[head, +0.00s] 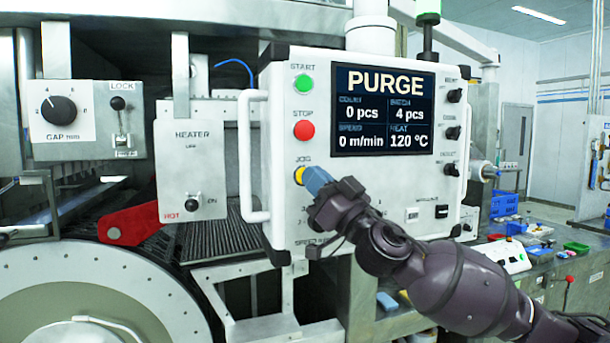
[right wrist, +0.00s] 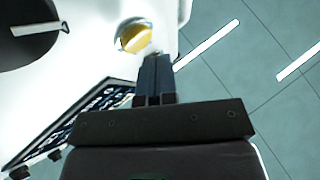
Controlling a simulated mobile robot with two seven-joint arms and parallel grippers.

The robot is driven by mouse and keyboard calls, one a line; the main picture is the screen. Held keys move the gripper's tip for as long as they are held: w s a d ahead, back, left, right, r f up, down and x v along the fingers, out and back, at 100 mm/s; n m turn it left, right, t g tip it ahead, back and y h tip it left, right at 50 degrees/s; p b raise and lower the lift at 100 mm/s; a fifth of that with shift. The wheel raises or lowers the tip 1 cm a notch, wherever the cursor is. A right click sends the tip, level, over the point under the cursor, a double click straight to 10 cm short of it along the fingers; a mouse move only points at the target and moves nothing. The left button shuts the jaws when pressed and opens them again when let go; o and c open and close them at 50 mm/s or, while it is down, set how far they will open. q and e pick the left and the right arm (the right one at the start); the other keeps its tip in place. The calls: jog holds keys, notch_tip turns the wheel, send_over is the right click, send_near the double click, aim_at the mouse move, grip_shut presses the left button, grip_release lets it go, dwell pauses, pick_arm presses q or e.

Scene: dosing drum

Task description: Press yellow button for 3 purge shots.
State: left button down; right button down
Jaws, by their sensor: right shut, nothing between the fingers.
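The yellow JOG button (head: 299,175) sits on the white control panel (head: 285,125), below the red STOP button (head: 304,130) and green START button (head: 304,83). My right gripper (head: 316,181) is shut and empty, its tips right at the yellow button and partly covering it. In the right wrist view the yellow button (right wrist: 135,37) shows in its metal ring just beyond the closed fingertips (right wrist: 155,62); I cannot tell whether they touch. The screen (head: 383,110) reads PURGE, 0 pcs, 4 pcs, 0 m/min and 120 °C. My left gripper is not in view.
White handle bars (head: 253,155) stand out at the panel's left edge. A heater box (head: 190,160) and a red lever (head: 135,224) are left of it, above a large drum (head: 90,290). Black knobs (head: 453,133) line the panel's right side. A cluttered bench (head: 550,260) stands at right.

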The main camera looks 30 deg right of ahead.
jog(key=shift+s, duration=0.2)
jog(key=s, duration=0.2)
jog(key=s+a+p, duration=0.1)
jog(key=s, duration=0.1)
jog(key=shift+s+a, duration=0.1)
jog(key=shift+s, duration=0.25)
dwell(0.3)
dwell(0.5)
